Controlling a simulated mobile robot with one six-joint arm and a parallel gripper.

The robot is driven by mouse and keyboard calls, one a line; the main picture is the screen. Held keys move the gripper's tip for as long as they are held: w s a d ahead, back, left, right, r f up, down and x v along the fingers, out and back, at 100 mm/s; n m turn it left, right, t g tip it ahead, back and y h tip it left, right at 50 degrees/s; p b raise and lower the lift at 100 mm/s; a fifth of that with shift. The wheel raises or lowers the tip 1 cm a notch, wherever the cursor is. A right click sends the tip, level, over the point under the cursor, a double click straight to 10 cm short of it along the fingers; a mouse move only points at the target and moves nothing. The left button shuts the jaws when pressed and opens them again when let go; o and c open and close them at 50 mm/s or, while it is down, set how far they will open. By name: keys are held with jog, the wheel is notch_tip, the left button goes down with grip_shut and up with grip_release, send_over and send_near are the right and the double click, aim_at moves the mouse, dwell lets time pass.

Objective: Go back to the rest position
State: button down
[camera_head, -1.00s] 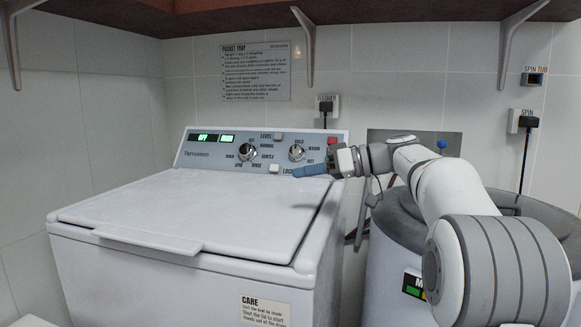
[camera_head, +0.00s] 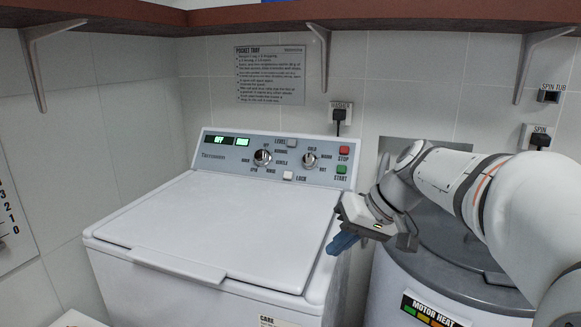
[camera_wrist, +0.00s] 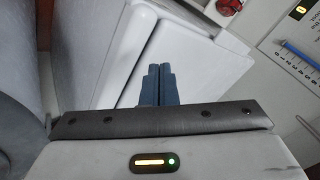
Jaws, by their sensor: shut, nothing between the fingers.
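My gripper (camera_head: 342,243) is at the right front edge of the white washing machine (camera_head: 215,230), in front of the grey spin tub (camera_head: 440,265). Its blue fingers are together with nothing between them and point down and left. I cannot tell from these views whether the fingertips touch the machine. The control panel (camera_head: 270,160) shows two dials, a red STOP button (camera_head: 344,151) and a green START button (camera_head: 341,170). The lid is closed.
A brown shelf (camera_head: 400,18) on metal brackets runs along the wall above. A sign (camera_head: 270,75) and a WASHER plug (camera_head: 340,113) are on the tiled wall. The space above the closed lid (camera_head: 220,225) is clear.

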jog(key=s+d+m+h+p, duration=0.1)
jog(key=s+d+h+p, duration=0.2)
jog(key=s+p, duration=0.3)
jog(key=s+d+m+h+p, duration=0.2)
jog(key=s+p, duration=0.4)
jog(key=s, duration=0.3)
jog(key=shift+s+d+r+h, duration=0.3)
jog(key=shift+d+h, duration=0.1)
jog(key=shift+h, duration=0.5)
